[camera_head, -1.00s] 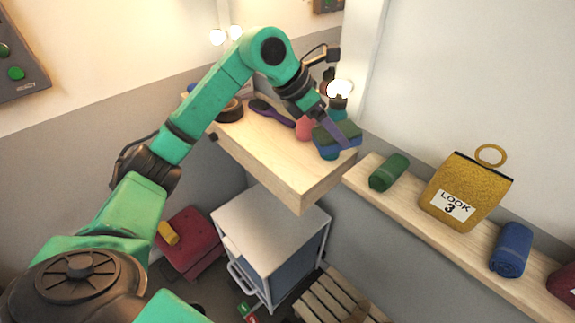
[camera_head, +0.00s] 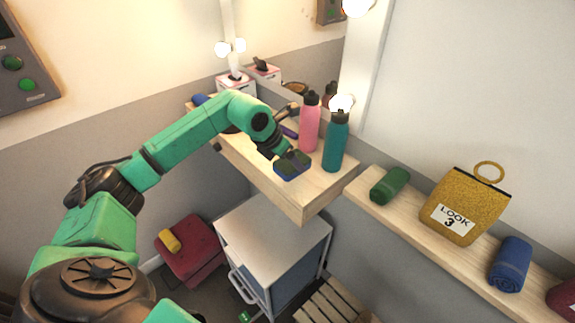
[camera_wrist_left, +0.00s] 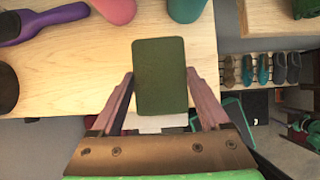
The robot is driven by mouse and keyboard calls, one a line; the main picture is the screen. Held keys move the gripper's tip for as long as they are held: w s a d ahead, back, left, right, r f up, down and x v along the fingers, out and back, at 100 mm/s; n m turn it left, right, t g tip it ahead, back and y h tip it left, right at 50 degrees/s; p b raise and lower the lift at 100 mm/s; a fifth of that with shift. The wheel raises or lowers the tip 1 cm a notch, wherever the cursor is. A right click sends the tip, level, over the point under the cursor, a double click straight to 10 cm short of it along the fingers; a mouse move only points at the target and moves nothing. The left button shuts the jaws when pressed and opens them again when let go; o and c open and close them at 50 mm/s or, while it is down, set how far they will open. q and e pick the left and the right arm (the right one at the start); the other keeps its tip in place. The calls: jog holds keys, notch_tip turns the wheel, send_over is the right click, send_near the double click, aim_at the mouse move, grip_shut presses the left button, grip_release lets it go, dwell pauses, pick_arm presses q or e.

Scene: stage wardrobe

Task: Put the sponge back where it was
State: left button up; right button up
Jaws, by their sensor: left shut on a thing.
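The sponge (camera_head: 292,166), dark green on one face and blue on the other, is at the front edge of the wooden shelf (camera_head: 312,190). In the left wrist view the sponge (camera_wrist_left: 160,95) shows its green face between the two fingers. My left gripper (camera_head: 284,152) is shut on it, reaching in from the left. The left gripper (camera_wrist_left: 160,76) also shows in the wrist view, one finger on each side. I cannot tell whether the sponge touches the shelf. My right gripper is not in view.
A pink bottle (camera_head: 310,124) and a teal bottle (camera_head: 336,144) stand upright behind the sponge. A purple brush (camera_wrist_left: 45,22) lies to the left. A lower ledge (camera_head: 400,212) holds a green roll (camera_head: 390,186), a yellow bag (camera_head: 464,205) and a blue roll (camera_head: 511,264). A white cart (camera_head: 270,238) stands below.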

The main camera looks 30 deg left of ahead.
aim_at(286, 165)
pick_arm(q)
notch_tip(286, 165, down, 3)
jog(key=shift+r+p, duration=0.1)
jog(key=shift+p, duration=0.2)
jog(key=shift+f, duration=0.25)
jog(key=o, duration=1.2)
jog(key=shift+c, duration=0.2)
jog(key=shift+r, duration=0.2)
jog(key=shift+s+a+r+b, duration=0.15)
jog(key=shift+r+b, duration=0.1)
jog(key=shift+b, duration=0.05)
jog(key=b+v, duration=0.2)
jog(key=v, duration=0.9)
jog(key=shift+b, duration=0.4)
jog(key=shift+s, duration=0.1)
